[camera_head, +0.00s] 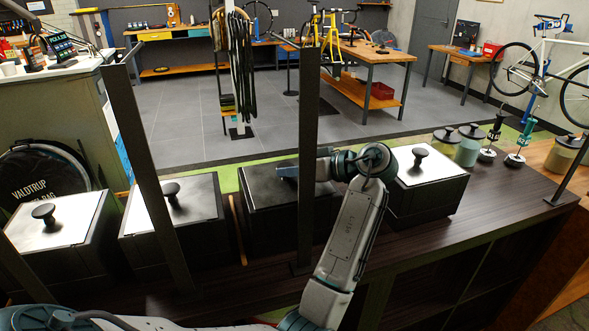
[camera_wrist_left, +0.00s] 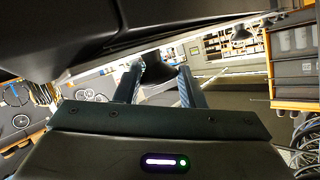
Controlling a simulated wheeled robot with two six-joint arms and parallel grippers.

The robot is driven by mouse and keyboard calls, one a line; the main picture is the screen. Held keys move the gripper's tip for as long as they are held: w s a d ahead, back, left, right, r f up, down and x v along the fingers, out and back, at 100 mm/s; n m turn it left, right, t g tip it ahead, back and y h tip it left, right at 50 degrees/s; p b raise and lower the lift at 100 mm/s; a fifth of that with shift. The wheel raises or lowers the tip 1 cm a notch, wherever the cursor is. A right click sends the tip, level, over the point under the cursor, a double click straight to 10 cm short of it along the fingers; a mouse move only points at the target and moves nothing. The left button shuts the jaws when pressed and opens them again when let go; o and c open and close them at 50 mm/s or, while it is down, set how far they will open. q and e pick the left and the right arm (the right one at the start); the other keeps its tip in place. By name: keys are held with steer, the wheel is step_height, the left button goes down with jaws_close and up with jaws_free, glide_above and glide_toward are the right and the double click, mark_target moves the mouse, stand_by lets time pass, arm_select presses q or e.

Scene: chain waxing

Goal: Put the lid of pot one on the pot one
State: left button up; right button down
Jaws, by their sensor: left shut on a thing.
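In the head view, the dark-topped pot (camera_head: 285,225), third from the left, stands on the dark wood counter. My left gripper (camera_head: 289,172) is over its top, coming in from the right side. In the left wrist view, the two fingers (camera_wrist_left: 157,84) are shut on a dark knob (camera_wrist_left: 156,70), which appears to be the lid's. The lid's plate is hard to tell from the dark pot top, so I cannot tell whether it is seated or held just above. Nothing labels which pot is pot one. My right gripper is not in view.
Closed pots with pale lids stand at the far left (camera_head: 65,220), second (camera_head: 172,215) and right (camera_head: 425,170). Upright posts (camera_head: 309,150) rise close to my arm. A thin wooden stick (camera_head: 237,228) lies between pots. Jars (camera_head: 468,147) stand at the right; the front counter is clear.

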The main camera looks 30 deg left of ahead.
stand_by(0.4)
arm_select(q)
steer(key=o, duration=1.3)
